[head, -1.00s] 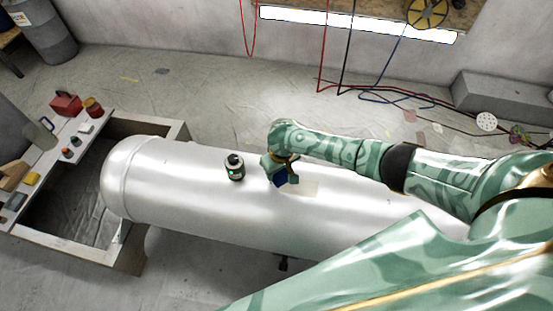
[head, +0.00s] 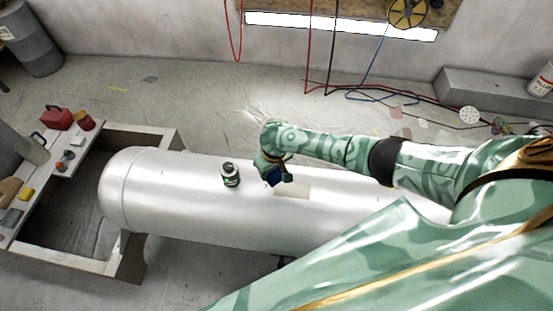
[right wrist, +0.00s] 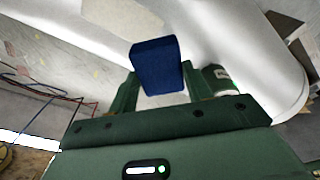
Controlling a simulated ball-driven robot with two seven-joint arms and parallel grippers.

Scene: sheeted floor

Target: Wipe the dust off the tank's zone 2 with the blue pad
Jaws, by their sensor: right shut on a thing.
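The silver tank (head: 190,205) lies on its side across the middle of the head view. A pale beige dust patch (head: 293,190) lies on its top; a beige patch (right wrist: 122,15) also shows at the top of the right wrist view. My right gripper (head: 272,172) is shut on the blue pad (right wrist: 157,65), just left of the patch in the head view. The pad is partly hidden by the gripper there, and I cannot tell whether it touches the tank. My left gripper is not in view.
A dark green-and-white can (head: 230,175) stands on the tank, close left of my right gripper. A bench (head: 48,185) with a red can, a yellow block and other small items is at the left. Hoses and a grey ledge (head: 490,92) are along the back wall.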

